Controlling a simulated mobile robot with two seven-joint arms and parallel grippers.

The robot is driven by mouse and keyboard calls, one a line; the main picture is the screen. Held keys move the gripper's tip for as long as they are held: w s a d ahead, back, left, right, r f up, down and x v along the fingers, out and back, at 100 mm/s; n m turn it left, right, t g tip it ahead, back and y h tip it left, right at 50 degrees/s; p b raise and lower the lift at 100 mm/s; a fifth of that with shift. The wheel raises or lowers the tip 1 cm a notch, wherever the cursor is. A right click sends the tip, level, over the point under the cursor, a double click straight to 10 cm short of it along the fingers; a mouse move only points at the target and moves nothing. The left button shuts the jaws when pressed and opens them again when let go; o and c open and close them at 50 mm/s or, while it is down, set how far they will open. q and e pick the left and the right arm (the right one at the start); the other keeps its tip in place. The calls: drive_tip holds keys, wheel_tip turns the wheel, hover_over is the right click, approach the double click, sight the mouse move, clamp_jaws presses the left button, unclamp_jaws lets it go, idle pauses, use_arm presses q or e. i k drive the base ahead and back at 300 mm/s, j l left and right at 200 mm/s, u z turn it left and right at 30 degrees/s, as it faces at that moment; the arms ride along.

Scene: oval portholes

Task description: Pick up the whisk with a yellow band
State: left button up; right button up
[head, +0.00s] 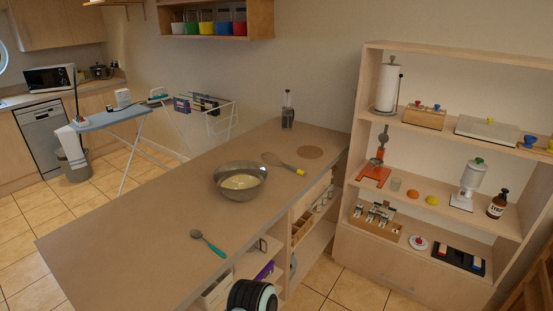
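The whisk with a yellow band (284,164) lies flat on the long brown counter (130,235), behind and to the right of a metal bowl. Its head points to the back left, and the yellow band is at its right end, near the counter's right edge. The metal bowl (240,181) holds a pale yellow mixture. The whisk is apart from the bowl, and nothing covers it. Neither of my grippers shows in the head view.
A ladle with a teal handle (209,243) lies nearer on the counter. A utensil holder (288,112) stands at the far end, near a round brown mat (310,152). A tall shelf unit (440,140) stands on the right. The counter's left part is clear.

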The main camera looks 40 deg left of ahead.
sight(301, 172)
drive_tip(key=i+j+z, duration=0.1)
drive_tip(key=i, duration=0.7)
drive_tip(key=i+j, duration=0.15)
drive_tip(key=i, duration=0.7)
drive_tip(key=i+l+u, duration=0.15)
drive_tip(key=i+u, duration=0.15)
drive_tip(key=i+l+u, duration=0.3)
drive_tip(key=i, duration=0.2)
